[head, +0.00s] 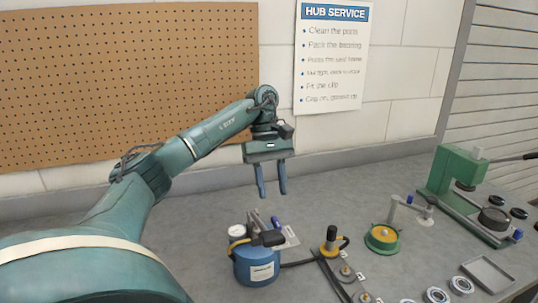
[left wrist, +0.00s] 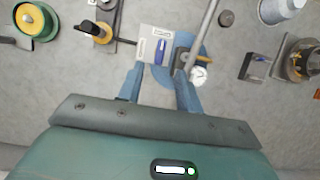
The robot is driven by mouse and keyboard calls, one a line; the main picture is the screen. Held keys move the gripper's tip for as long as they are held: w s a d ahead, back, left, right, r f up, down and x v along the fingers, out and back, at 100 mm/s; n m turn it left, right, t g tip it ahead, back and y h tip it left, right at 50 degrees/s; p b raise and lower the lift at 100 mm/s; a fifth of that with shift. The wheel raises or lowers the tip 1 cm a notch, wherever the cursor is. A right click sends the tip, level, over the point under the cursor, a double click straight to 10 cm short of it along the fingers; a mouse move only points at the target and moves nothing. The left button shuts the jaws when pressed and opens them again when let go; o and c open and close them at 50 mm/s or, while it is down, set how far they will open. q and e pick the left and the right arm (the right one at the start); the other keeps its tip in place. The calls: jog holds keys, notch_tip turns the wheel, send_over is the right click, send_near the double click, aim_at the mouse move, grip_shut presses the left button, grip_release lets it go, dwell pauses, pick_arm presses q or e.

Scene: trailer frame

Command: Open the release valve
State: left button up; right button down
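A small blue lever (head: 275,222), which looks like the release valve, stands on a pale labelled plate (head: 291,238) beside a blue tank (head: 257,266). The tank has a round white gauge (head: 237,231) and a dark top part. In the left wrist view the blue lever (left wrist: 161,50) lies on the plate (left wrist: 146,47) just beyond the fingertips, between their lines. My left gripper (head: 272,194) hangs above the lever, fingers pointing down, open and empty. It also shows in the left wrist view (left wrist: 160,72). My right gripper is not in view.
Right of the tank, a yellow fitting with a black knob (head: 331,240) stands on a rail, joined by a dark hose. Further right are a green-yellow round pot (head: 382,238), a green press (head: 459,180) and a grey tray (head: 488,272). The bench behind is clear.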

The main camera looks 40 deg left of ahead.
pick_arm(q)
jog(key=p+v, duration=0.2)
jog(key=v, duration=0.4)
jog(key=shift+r+p, duration=0.3)
jog(key=shift+p, duration=0.05)
jog(key=shift+a, duration=0.1)
